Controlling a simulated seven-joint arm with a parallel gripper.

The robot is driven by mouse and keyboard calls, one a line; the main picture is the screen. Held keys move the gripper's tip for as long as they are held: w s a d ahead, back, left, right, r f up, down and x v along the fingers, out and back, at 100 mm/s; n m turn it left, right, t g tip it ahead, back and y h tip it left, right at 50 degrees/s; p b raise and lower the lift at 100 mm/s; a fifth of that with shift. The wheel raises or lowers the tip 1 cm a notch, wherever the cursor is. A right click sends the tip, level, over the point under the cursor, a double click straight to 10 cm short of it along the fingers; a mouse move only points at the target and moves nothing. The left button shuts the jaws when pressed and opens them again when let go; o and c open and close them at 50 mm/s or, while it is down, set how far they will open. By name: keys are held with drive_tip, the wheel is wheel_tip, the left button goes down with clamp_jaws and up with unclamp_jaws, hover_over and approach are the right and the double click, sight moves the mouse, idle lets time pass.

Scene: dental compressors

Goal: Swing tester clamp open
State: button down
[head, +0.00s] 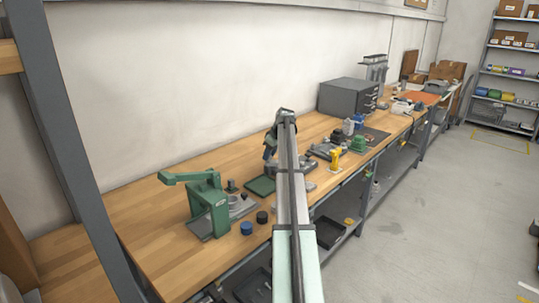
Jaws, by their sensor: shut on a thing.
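My gripper (270,154) is low over the wooden bench, beyond the end of my long arm. It is shut on what seems to be the tester clamp, but the held part is too small and too covered by my arm to make out. Grey tester parts are close by, partly behind my arm. How far the clamp is swung cannot be told. A dark green mat (261,186) lies just below and left of the gripper.
A green press (212,207) with a level arm stands at left. A blue cap (246,228) and a black cap (262,217) lie near the front edge. A yellow part (335,160) and a grey drawer cabinet (346,97) are to the right.

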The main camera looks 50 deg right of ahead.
drive_tip(key=n, duration=0.2)
drive_tip(key=n+y, duration=0.1)
drive_tip(key=n, duration=0.1)
drive_tip(key=shift+w+d+y, duration=0.1)
drive_tip(key=shift+d+y, duration=0.1)
drive_tip(key=shift+y, duration=0.1)
drive_tip(key=n, duration=0.2)
drive_tip(key=n+g+y, duration=0.1)
drive_tip(key=n, duration=0.1)
drive_tip(key=shift+w+d+n+g, duration=0.1)
drive_tip(key=shift+n+g, duration=0.2)
drive_tip(key=shift+n, duration=0.1)
drive_tip(key=n+g+y, duration=0.1)
drive_tip(key=n, duration=0.3)
drive_tip(key=shift+w, duration=0.1)
drive_tip(key=shift+n+g, duration=0.9)
drive_tip(key=shift+n, duration=0.9)
drive_tip(key=c, duration=0.8)
unclamp_jaws()
drive_tip(key=shift+o, duration=0.2)
drive_tip(key=shift+r, duration=0.15)
